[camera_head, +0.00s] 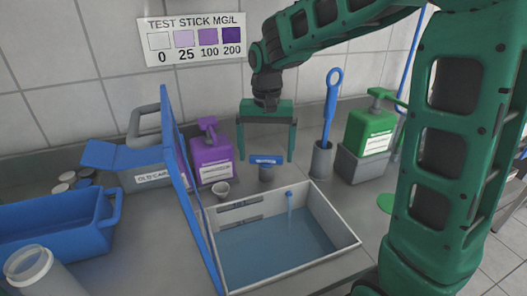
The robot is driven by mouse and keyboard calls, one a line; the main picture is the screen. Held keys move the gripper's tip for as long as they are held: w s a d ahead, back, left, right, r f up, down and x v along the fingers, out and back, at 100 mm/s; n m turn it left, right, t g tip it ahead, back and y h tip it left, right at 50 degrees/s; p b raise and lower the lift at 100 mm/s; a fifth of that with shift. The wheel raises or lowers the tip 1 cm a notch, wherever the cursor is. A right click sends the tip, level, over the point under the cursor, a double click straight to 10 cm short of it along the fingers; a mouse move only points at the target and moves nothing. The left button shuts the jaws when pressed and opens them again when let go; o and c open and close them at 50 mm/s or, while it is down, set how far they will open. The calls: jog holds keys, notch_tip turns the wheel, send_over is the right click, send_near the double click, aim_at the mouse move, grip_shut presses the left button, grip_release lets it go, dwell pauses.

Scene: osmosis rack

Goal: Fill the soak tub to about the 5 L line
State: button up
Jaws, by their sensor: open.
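The soak tub (345,243) is a white rectangular basin in the counter, partly filled with blue-tinted water (275,245). Dark markings (240,204) show on its far inner wall above the water; I cannot read them. A thin light-blue strand (290,208), which looks like running water, comes down into the tub near its back right. A small dark post with a flat blue top (266,160), which looks like a tap handle, stands behind the tub. My gripper (266,154) points down with its fingers wide apart, one on each side of the blue top. It holds nothing; contact cannot be told.
A blue upright panel (190,185) borders the tub's left side. A blue-handled tool in a holder (322,158) and a green pump bottle (371,130) stand right. A blue bin (50,225) is left.

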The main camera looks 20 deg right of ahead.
aim_at(266, 156)
jog(key=c, duration=1)
jog(key=shift+n, duration=2.5)
jog(key=shift+c, duration=0.2)
jog(key=o, duration=1)
jog(key=shift+o, duration=0.2)
notch_tip(266, 156, up, 11)
jog(key=shift+w+f, duration=0.1)
jog(key=shift+f, duration=0.05)
